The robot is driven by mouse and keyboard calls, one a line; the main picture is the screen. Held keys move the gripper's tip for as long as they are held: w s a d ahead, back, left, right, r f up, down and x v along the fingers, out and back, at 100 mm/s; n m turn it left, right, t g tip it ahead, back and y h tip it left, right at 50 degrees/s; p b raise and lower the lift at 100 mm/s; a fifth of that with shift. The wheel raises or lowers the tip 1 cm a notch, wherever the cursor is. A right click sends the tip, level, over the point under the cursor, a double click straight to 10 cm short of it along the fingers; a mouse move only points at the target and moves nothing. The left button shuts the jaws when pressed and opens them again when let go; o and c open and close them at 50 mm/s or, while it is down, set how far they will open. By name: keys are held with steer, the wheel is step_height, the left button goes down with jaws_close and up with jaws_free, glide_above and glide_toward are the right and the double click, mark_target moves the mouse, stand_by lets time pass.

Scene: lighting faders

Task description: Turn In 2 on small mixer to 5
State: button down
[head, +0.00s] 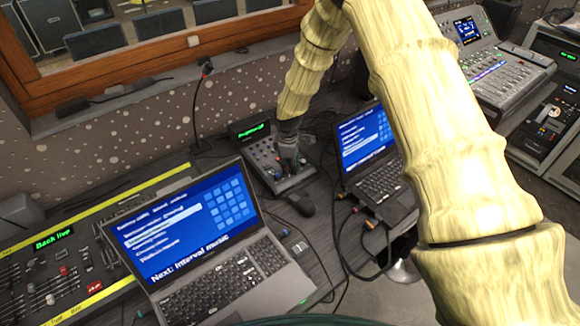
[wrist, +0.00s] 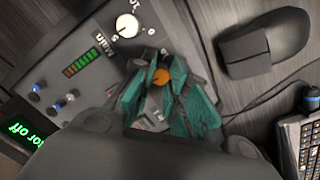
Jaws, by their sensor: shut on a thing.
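The small mixer (head: 262,160) is a grey box on the desk in the head view, and its panel (wrist: 85,40) fills the upper left of the wrist view. My gripper (head: 288,158) reaches down onto the mixer's right part. In the wrist view its teal fingers (wrist: 163,92) are shut around an orange-topped knob (wrist: 161,77). The label by this knob is hidden, so I cannot tell which input it is. A large white knob (wrist: 127,25) stands clear of the fingers beside the word "Main". Part of the lower panel is hidden by my gripper.
A black mouse (wrist: 250,52) lies close beside the mixer. One laptop (head: 190,235) stands in front at left, another (head: 368,140) at right. A green-lettered display (head: 250,130) stands behind the mixer.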

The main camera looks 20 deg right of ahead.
steer(key=shift+d+n, duration=0.1)
steer(key=shift+n, duration=0.2)
steer(key=c, duration=1.3)
jaws_free()
steer(key=shift+c, duration=0.2)
step_height(320, 180, up, 12)
steer(key=shift+s+a, duration=0.35)
